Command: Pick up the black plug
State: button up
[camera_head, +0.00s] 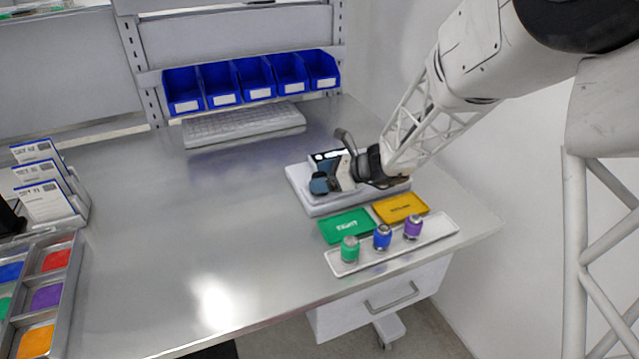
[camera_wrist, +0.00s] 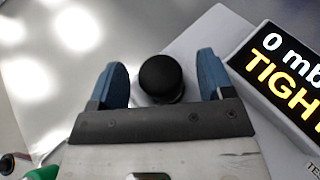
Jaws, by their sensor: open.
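The black plug (camera_wrist: 160,76) shows in the wrist view as a round, dark knob with a light ring or base under it. It sits between the two blue fingertips of my gripper (camera_wrist: 161,82), with a visible gap on each side. My gripper is open. In the head view my gripper (camera_head: 327,181) is low over the left part of a pale grey test unit (camera_head: 318,209). There the plug is hidden or cannot be told apart from the fingers. The unit's dark display (camera_wrist: 285,58) reads "0 mb" and "TIGHT", partly cut off.
A green plate (camera_head: 347,226) and a yellow plate (camera_head: 400,208) lie in front of the unit. A white tray (camera_head: 440,232) holds green, blue and purple cylinders. Blue bins (camera_head: 225,85) and a keyboard (camera_head: 245,124) are behind. The table's left-middle is clear.

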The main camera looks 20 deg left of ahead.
aim_at(319, 175)
jog(key=shift+a+f, duration=0.1)
jog(key=shift+a, duration=0.2)
dwell(0.4)
jog(key=c, duration=1.1)
jog(key=shift+c, duration=0.3)
jog(key=shift+r, duration=0.7)
notch_tip(319, 175, up, 2)
jog(key=shift+r, duration=0.1)
jog(key=s+d+r, duration=0.1)
jog(key=s+d, duration=0.8)
jog(key=s, duration=0.4)
jog(key=shift+d+r, duration=0.2)
